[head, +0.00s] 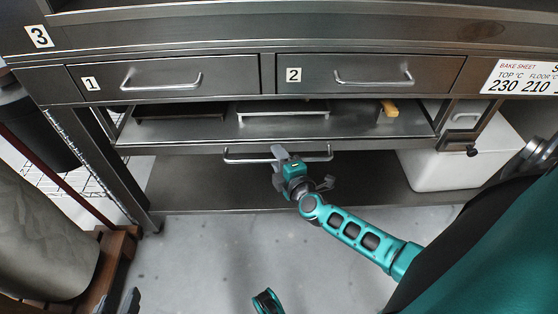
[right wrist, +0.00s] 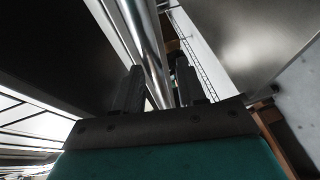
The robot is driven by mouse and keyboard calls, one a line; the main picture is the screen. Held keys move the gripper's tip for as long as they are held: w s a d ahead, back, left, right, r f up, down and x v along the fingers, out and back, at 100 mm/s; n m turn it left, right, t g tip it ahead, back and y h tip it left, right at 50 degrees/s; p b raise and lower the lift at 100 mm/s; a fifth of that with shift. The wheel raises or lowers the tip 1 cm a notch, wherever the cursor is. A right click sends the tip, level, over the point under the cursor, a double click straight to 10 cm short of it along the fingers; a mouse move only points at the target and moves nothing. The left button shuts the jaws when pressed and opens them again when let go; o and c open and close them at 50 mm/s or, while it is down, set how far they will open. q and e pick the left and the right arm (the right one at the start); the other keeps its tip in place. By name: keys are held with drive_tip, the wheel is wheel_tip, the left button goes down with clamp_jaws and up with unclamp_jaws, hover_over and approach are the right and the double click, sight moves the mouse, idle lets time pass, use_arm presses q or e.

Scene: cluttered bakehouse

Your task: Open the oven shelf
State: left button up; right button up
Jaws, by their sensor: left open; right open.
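The oven shelf (head: 345,131) is a steel panel below drawers 1 and 2. Its bar handle (head: 240,161) runs along the front, just below the shelf edge. My right gripper (head: 280,157) is at the middle of this handle. In the right wrist view the handle bar (right wrist: 150,55) passes between the two spread fingers of the right gripper (right wrist: 160,88); whether either finger touches it I cannot tell. My left gripper (head: 118,303) shows only as grey finger tips at the bottom edge, far from the shelf, and is empty.
Drawer 1 (head: 220,75) and drawer 2 (head: 430,75) are shut above. Dark and pale trays and a wooden-handled tool (head: 389,107) are on the shelf level. A white bin (head: 430,172) stands at right, a wooden pallet (head: 115,262) at left. The floor in front is clear.

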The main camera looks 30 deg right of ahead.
drive_tip(key=shift+c, duration=0.2)
clamp_jaws()
idle(0.4)
